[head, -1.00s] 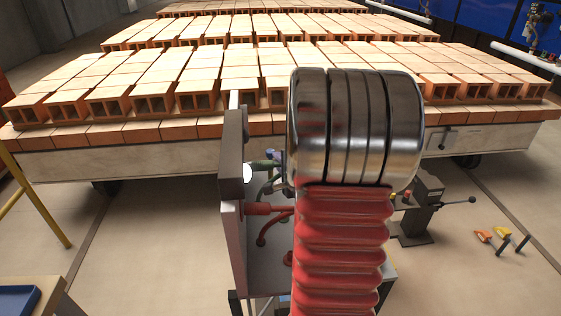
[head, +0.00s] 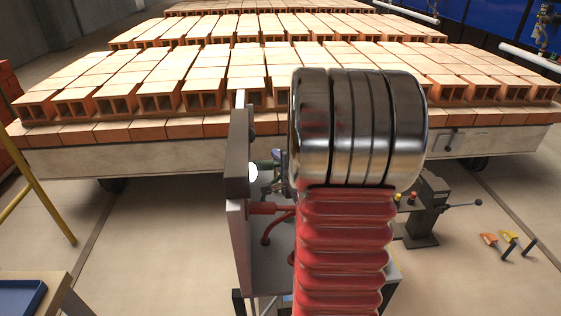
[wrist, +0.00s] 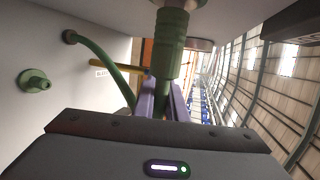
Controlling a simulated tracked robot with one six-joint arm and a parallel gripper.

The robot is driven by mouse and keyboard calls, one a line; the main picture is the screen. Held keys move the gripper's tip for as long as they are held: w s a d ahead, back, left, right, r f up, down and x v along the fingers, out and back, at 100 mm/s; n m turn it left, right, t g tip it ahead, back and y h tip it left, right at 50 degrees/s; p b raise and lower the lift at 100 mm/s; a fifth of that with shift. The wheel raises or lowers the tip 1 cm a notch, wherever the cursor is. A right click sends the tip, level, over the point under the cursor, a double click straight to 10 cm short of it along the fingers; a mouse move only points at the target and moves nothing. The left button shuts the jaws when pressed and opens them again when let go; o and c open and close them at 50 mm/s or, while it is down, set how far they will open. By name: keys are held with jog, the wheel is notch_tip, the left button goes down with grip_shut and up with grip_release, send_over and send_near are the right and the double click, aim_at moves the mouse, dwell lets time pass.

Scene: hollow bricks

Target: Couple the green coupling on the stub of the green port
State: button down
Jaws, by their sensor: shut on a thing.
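In the wrist view the green coupling (wrist: 171,50) stands upright in the picture between my gripper's purple fingers (wrist: 162,102), which are shut on it. A green flanged stub (wrist: 34,80) sticks out of the pale panel at the left. A green hose (wrist: 104,62) curves from this panel down behind my gripper. In the head view a small bit of green (head: 265,164) shows beside the grey upright panel (head: 238,160); my arm hides most of this area.
A red lever-like fitting (head: 268,208) sits below the green in the head view. A yellow bar (wrist: 117,68) crosses behind the hose. A car of hollow bricks (head: 150,95) stands behind the panel. A black stand (head: 425,210) is to the right.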

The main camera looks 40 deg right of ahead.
jog(key=shift+w+a, duration=0.2)
jog(key=shift+a, duration=0.05)
jog(key=c, duration=1.7)
grip_release()
jog(key=s+d+n, duration=0.1)
jog(key=s+d, duration=0.1)
jog(key=s+d+n, duration=0.2)
jog(key=d, duration=0.1)
jog(key=s+d+n, duration=0.2)
jog(key=s+d, duration=0.1)
jog(key=shift+d+r+g+y, duration=0.1)
jog(key=shift+d+g+y, duration=0.05)
jog(key=shift+g+y, duration=0.2)
